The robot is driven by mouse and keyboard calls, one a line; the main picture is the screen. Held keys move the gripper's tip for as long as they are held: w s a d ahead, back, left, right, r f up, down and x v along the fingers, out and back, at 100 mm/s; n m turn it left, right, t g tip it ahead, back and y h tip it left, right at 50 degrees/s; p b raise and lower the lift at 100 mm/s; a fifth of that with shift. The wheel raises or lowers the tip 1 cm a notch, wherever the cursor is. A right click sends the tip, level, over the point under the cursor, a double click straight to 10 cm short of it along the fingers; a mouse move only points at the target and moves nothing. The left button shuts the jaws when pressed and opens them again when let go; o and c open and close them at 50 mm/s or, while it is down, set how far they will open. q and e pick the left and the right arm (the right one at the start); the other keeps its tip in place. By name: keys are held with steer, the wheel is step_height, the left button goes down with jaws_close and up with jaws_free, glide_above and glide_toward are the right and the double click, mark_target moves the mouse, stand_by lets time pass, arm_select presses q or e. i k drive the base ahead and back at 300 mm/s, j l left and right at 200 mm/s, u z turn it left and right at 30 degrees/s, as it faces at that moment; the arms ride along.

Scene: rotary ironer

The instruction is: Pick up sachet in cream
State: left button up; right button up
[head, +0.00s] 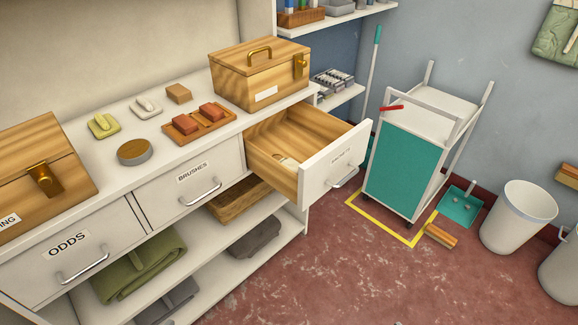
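A small cream pouch-like thing (145,107) lies on the white counter, behind a yellow one of like shape (103,125). It looks like the cream sachet. Another small pale thing (284,160) lies on the floor of the open drawer (325,165); it is too small to tell what it is. Neither of my grippers is in view.
A wooden box with a brass handle (262,72) stands at the counter's right end. The open drawer juts out over the floor.

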mark_target(290, 164)
steer(key=i+l, duration=0.15)
steer(key=l, duration=0.2)
steer(key=i+l, duration=0.15)
steer(key=l, duration=0.2)
steer(key=i+l, duration=0.15)
steer(key=l, duration=0.15)
steer(key=i+l, duration=0.1)
steer(key=l, duration=0.25)
steer(key=i+l, duration=0.15)
steer(key=l, duration=0.2)
